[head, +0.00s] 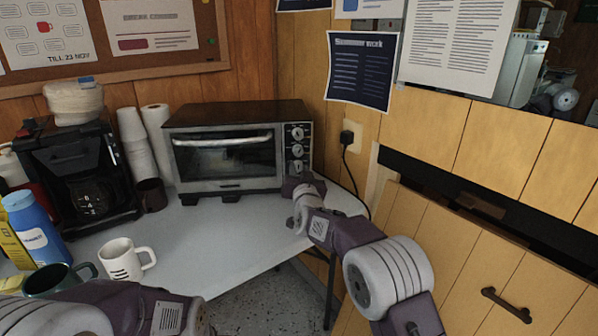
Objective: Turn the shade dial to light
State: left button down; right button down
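A toaster oven (225,150) stands on the white table against the wood wall, with its glass door shut. Its right-hand panel carries an upper dial (298,132), a middle dial (298,151) and a lower dial (298,167). The markings are too small to read, so I cannot tell which is the shade dial or where it points. My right gripper (300,183) is at the front of the panel, just below the lower dial; whether it touches the dial is unclear. Its fingers are too hidden to judge. My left arm shows at the bottom left, but its gripper is out of view.
A coffee maker (82,175), stacked cups (137,145), a white mug (127,261), a dark green mug (58,282) and a blue bottle (37,230) stand on the left. The table (220,232) is clear before the oven. A plug (347,138) with a cord is right of it.

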jog(key=shift+r+n+p, duration=0.2)
jog(key=shift+n+p, duration=0.5)
jog(key=shift+p, duration=0.35)
jog(key=n+p, duration=0.3)
jog(key=shift+n, duration=0.3)
jog(key=n+p, duration=0.3)
jog(key=n, duration=0.1)
jog(key=shift+f+n+p, duration=0.15)
jog(key=shift+n+p, duration=0.85)
jog(key=shift+n, duration=0.4)
jog(key=c, duration=1.1)
grip_release()
jog(key=shift+c, duration=0.2)
